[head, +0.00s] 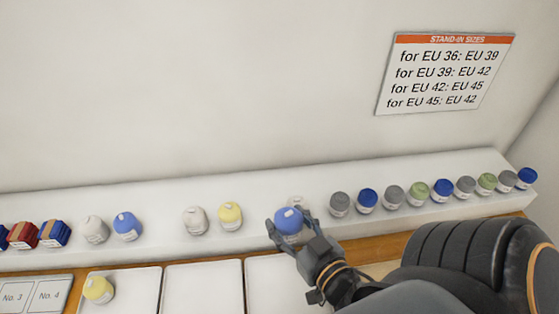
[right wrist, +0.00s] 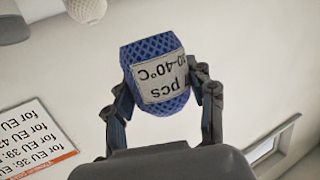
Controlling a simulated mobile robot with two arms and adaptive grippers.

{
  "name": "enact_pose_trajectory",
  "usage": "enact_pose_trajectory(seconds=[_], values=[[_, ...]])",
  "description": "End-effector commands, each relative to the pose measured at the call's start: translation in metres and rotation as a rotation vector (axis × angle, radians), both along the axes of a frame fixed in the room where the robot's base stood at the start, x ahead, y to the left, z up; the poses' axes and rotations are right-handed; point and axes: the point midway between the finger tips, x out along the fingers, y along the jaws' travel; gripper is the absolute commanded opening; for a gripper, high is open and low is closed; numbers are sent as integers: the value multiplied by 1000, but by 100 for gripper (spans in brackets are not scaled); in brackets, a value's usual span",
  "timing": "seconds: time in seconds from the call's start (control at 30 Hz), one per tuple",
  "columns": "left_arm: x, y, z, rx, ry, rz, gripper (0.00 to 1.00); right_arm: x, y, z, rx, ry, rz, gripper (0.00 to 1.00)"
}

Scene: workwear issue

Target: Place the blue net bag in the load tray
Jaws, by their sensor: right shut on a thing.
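My right gripper (head: 289,222) is shut on a blue net bag (head: 288,220), at the front of the white shelf. In the right wrist view the blue net bag (right wrist: 157,75) sits between both fingers, with a white label reading "pcs" and "0-40°C". A white bag just behind it is mostly hidden in the head view. Another blue bag (head: 127,226) stands on the shelf to the left. White trays or panels lie below the shelf, one (head: 203,286) empty; I cannot tell which is the load tray. My left gripper is not in view.
The white shelf (head: 262,208) also holds a white bag (head: 195,221), a yellow bag (head: 230,215) and several grey, green and blue bags at right. A yellow bag (head: 98,290) sits on the left white panel. A stand-in sizes sign (head: 445,75) hangs on the wall.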

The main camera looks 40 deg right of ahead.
Motion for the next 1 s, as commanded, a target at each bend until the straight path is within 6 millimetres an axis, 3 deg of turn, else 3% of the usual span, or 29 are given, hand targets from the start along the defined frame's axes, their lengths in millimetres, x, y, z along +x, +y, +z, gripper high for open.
enact_pose_trajectory(seconds=[0.27,0.43,0.8,1.0], values=[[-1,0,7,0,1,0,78,-11,2,5,-1,0,0,22],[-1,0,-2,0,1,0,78,-2,4,-1,-1,-6,0,22],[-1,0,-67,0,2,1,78,79,36,-36,-3,-11,51,22],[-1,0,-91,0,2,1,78,110,60,-43,-4,-6,122,22]])
